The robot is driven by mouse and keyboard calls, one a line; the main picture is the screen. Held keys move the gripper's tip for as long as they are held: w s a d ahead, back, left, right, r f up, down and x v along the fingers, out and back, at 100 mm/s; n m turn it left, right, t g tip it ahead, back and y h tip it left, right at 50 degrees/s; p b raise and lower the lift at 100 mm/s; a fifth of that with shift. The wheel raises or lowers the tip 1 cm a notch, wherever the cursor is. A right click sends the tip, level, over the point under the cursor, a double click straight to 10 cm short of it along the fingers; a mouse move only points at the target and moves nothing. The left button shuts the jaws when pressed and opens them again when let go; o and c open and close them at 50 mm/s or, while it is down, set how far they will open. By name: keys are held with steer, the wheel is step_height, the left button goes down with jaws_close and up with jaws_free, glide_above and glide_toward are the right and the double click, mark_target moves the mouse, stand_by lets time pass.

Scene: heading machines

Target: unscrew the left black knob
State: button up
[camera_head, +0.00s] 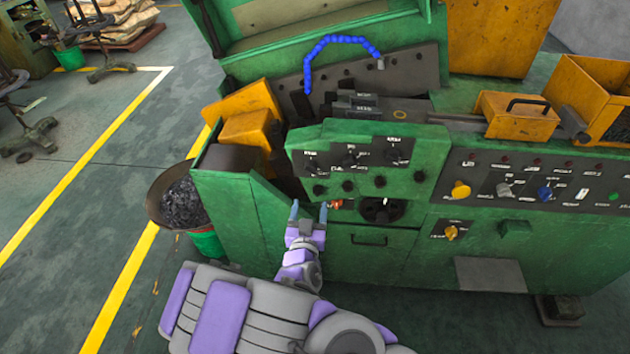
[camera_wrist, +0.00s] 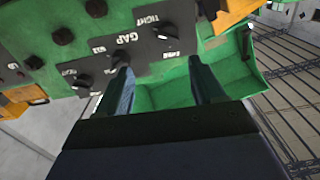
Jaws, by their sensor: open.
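The raised green control panel (camera_head: 362,205) carries a dark label plate with a row of three black knobs. The left one (camera_head: 312,166) is near the panel's left edge, and smaller black knobs sit below the row. In the wrist view, a black knob (camera_wrist: 165,33) on the plate's end lies beyond and above the space between my fingers. My gripper (camera_head: 308,209) is open, its two fingers pointing up below the panel's lower left corner. The wrist view shows nothing between the fingers (camera_wrist: 158,68), and they appear apart from the knob.
A green side wall (camera_head: 228,205) stands left of my gripper, with a bowl of dark scrap (camera_head: 182,200) beyond it. A black round part (camera_head: 382,211) is right of the gripper under the panel. A console with coloured knobs (camera_head: 545,193) extends right.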

steer(key=b, duration=0.9)
glide_toward(313, 175)
steer(key=shift+w+a, duration=0.9)
steer(key=shift+a, duration=0.1)
steer(key=w, duration=0.1)
steer(key=w+d, duration=0.1)
steer(key=w, duration=0.1)
steer(key=w+d+b, duration=0.1)
steer(key=shift+w+d, duration=0.1)
steer(key=shift+w, duration=0.25)
steer(key=w, duration=0.1)
steer(key=w+a, duration=0.1)
steer(key=w, duration=0.1)
steer(key=shift+w+a+f, duration=0.1)
steer(key=shift+w+a, duration=0.05)
steer(key=shift+a, duration=0.2)
steer(key=shift+d, duration=0.65)
steer(key=shift+a, duration=0.4)
steer(key=c, duration=0.6)
steer(key=shift+d, duration=0.1)
steer(key=c, duration=0.4)
